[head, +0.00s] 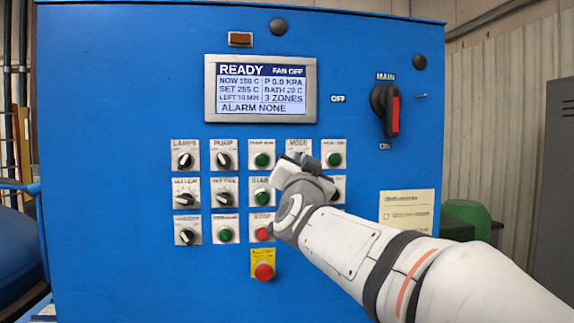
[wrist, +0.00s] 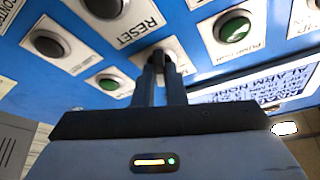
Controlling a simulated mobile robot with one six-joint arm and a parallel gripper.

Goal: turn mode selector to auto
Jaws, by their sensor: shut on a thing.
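The mode selector's white plate, labelled MODE (head: 299,145), is in the top button row of the blue panel in the head view. My gripper (head: 300,162) covers its knob there. In the wrist view my gripper (wrist: 164,68) has both narrow fingers closed around the dark selector knob (wrist: 160,50), close to the panel. The knob's pointer and the auto mark are hidden by the fingers, so I cannot tell which way it points.
Several knobs and buttons surround the selector, including the green pump run button (wrist: 235,27) and red stop button (head: 262,234). A red emergency button (head: 264,271) sits below. The display (head: 261,88) reads READY. The main switch (head: 386,110) is at upper right.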

